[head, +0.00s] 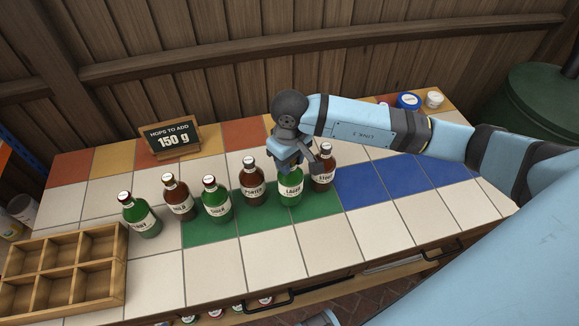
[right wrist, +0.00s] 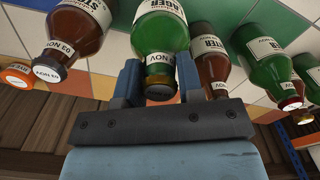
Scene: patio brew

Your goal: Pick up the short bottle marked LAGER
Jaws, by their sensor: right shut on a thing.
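The short green bottle marked LAGER (head: 290,189) stands on the green tiles near the right end of a row of bottles. It also shows in the right wrist view (right wrist: 160,32), between the two fingers. My right gripper (head: 293,165) comes down from above and is shut on its neck; in the right wrist view the fingers (right wrist: 158,82) lie on both sides of the neck. The bottle looks upright, and I cannot tell whether its base is off the tiles. My left gripper is not in view.
A brown STOUT bottle (head: 323,166) stands close on the right and a brown PORTER bottle (head: 253,182) on the left. More bottles stand further left. A wooden crate (head: 122,262) is at the far left. Blue tiles (head: 385,188) on the right are clear.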

